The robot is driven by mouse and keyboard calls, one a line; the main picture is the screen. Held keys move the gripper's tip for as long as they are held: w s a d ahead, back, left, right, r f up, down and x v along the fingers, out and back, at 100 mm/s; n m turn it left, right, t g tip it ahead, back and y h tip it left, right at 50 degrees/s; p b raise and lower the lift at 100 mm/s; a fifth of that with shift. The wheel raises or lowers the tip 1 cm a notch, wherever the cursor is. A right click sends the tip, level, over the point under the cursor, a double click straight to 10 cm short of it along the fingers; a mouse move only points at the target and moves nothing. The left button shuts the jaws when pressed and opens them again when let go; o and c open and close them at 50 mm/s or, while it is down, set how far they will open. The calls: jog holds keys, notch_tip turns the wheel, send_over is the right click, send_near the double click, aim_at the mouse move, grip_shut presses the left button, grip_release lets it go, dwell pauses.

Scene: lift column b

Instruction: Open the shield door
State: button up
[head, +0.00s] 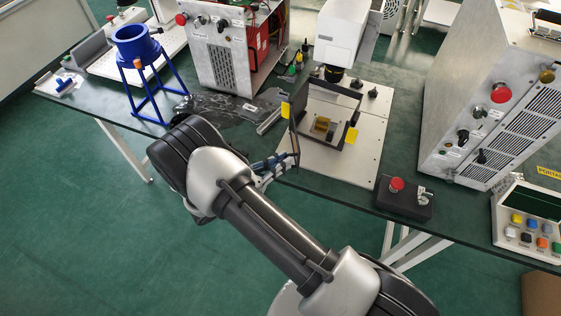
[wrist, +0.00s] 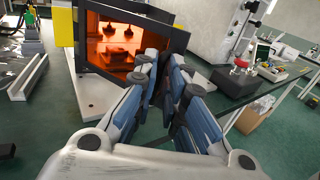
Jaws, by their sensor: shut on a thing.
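The shield door (head: 293,135) is a thin dark-framed panel at the left of the shield box (head: 333,98). In the head view it stands nearly edge-on, swung out from the box, whose front shows open. In the wrist view the door (wrist: 88,62) has a dark frame and an orange tinted window. My gripper (head: 289,160) is at the door's near edge. In the wrist view my gripper (wrist: 166,80) has its blue-grey fingers close together around a narrow dark part, apparently the door's handle; the fingers hide most of it.
The box stands on a light base plate (head: 350,165). A black control box with a red button (head: 397,185) sits to its right. A dark crumpled sheet (head: 215,107) and a metal bar (head: 270,120) lie to its left. The floor in front of the bench is clear.

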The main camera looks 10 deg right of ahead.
dwell(0.7)
jog(key=o, duration=0.6)
jog(key=shift+c, duration=0.2)
jog(key=v, duration=1.2)
